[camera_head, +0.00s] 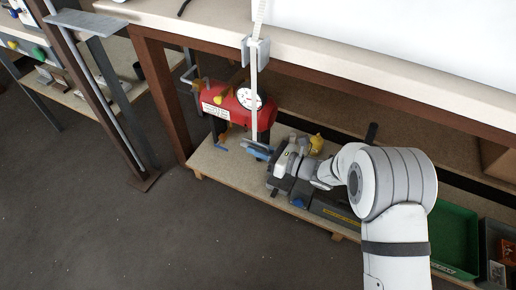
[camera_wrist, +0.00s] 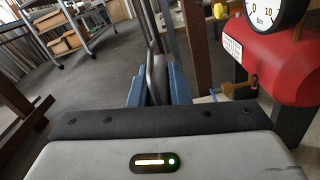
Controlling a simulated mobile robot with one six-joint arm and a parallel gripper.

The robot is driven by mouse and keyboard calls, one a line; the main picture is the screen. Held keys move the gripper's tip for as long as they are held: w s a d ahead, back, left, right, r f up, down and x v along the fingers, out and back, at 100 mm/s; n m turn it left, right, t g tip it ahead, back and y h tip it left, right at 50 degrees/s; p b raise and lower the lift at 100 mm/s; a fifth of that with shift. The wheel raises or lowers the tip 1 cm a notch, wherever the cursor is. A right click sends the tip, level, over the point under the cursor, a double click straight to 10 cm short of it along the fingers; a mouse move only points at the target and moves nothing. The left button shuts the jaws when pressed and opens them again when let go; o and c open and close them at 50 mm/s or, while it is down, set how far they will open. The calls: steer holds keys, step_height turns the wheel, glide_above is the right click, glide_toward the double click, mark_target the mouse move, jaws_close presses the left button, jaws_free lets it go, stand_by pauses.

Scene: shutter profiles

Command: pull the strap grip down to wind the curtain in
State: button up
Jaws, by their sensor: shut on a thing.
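A pale strap (camera_head: 254,105) hangs down through a grey bracket (camera_head: 256,50) at the table's front edge. Its lower end reaches my gripper (camera_head: 258,149), below the tabletop and in front of the red compressor. In the wrist view, my gripper (camera_wrist: 156,92) has its blue fingers on both sides of a dark grey strap grip (camera_wrist: 153,70) and is shut on it. The grip stands upright between the fingers. In the head view the fingers hide most of the grip.
A red compressor (camera_head: 228,110) with a round gauge (camera_head: 250,98) stands close behind the strap on the lower shelf (camera_head: 222,168). A brown table leg (camera_head: 166,105) is to the left. A green bin (camera_head: 452,240) is at the right. The floor (camera_head: 130,235) in front is clear.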

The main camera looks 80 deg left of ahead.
jaws_close()
step_height(320, 180, down, 2)
steer(key=shift+f+b, duration=0.1)
steer(key=shift+b, duration=0.35)
steer(key=o, duration=0.6)
jaws_free()
steer(key=shift+w, duration=0.1)
steer(key=p+v, duration=0.2)
steer(key=v, duration=0.5)
steer(key=shift+w+d, duration=0.2)
